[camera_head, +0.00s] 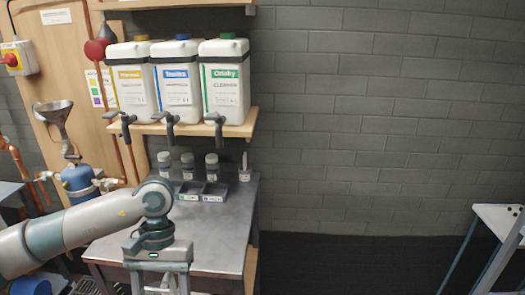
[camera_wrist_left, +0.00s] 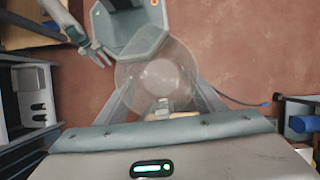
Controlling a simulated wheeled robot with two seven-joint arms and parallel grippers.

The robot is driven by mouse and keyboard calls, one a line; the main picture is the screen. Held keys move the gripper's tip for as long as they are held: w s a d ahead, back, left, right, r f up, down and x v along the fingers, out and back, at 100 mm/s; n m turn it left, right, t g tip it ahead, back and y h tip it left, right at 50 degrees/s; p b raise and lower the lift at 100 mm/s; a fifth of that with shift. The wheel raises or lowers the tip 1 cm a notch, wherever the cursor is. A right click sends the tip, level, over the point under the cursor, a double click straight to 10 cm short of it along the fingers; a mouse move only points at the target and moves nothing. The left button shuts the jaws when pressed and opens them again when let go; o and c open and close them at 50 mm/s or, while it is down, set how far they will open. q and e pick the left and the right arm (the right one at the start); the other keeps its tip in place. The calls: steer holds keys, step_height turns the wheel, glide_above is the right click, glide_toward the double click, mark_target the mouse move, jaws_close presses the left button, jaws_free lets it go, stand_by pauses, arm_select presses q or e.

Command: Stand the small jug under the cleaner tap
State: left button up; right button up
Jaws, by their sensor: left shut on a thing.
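My left gripper (camera_head: 162,283) hangs pointing down in front of the steel bench, at the bottom of the head view. In the left wrist view the left gripper (camera_wrist_left: 163,106) is shut on the clear, round small jug (camera_wrist_left: 158,75), which looks empty. The jug is mostly hidden or cut off in the head view. The cleaner canister (camera_head: 225,82) is the right one of three, with a green cap and green label. Its dark cleaner tap (camera_head: 217,122) hangs at the shelf's front edge, above and beyond my gripper. My right gripper (camera_wrist_left: 98,52) appears open and empty in the left wrist view.
Canisters with orange (camera_head: 130,85) and blue (camera_head: 178,85) labels stand left of the cleaner on the wooden shelf (camera_head: 240,127). Lidded jars (camera_head: 188,165) and a dark divided tray (camera_head: 203,191) sit at the bench's back. The steel bench (camera_head: 215,232) is clear in front.

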stand_by(0.8)
arm_select(q)
steer(key=w+x, duration=0.2)
steer(key=x, duration=1.2)
steer(key=shift+f, duration=0.5)
steer(key=shift+r, duration=0.1)
